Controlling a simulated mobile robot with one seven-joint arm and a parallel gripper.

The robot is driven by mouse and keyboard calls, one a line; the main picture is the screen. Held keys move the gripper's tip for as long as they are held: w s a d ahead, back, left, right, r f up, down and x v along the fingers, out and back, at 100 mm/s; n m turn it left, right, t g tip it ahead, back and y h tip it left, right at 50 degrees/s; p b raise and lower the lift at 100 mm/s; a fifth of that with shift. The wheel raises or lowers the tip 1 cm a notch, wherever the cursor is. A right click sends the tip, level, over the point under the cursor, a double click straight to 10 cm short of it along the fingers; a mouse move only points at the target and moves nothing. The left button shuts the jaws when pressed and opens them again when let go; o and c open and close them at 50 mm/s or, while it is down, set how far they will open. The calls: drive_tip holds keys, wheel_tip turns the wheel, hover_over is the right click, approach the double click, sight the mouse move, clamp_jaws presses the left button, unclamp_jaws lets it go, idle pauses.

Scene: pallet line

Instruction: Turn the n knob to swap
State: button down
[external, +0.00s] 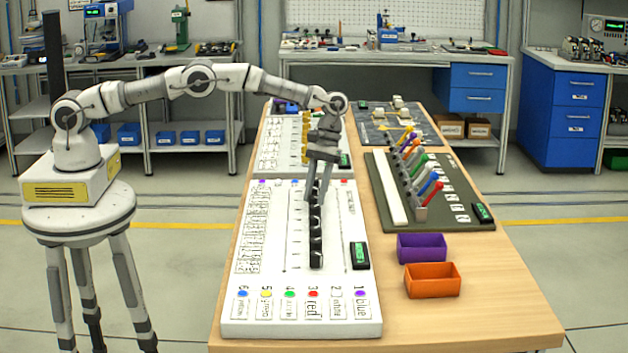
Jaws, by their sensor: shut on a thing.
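A white panel (342,312) lies on the near left part of the wooden table, with a column of black knobs (316,242) along its middle. My gripper (318,196) points down over the far end of this column. Its fingers are shut on a black knob there, which they mostly hide. The letters by the knobs are too small to read, so I cannot tell which one is marked n or where its pointer stands.
The panel carries coloured dots with word labels and a small green display (360,254). To its right are a dark board (462,213) with coloured levers, a purple bin (421,248) and an orange bin (432,280). Another white panel (277,150) lies beyond. The table's near right is clear.

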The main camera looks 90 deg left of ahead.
drive_tip(key=c, duration=0.5)
unclamp_jaws()
drive_tip(key=shift+c, duration=0.2)
drive_tip(key=shift+r, duration=0.1)
drive_tip(key=shift+w+a+r, duration=0.1)
drive_tip(key=shift+a+r, duration=0.05)
drive_tip(key=shift+r, duration=0.15)
drive_tip(key=v, duration=0.4)
wheel_tip(320, 180, up, 7)
drive_tip(key=p, duration=0.3)
drive_tip(key=shift+p, duration=0.3)
drive_tip(key=shift+r, duration=0.15)
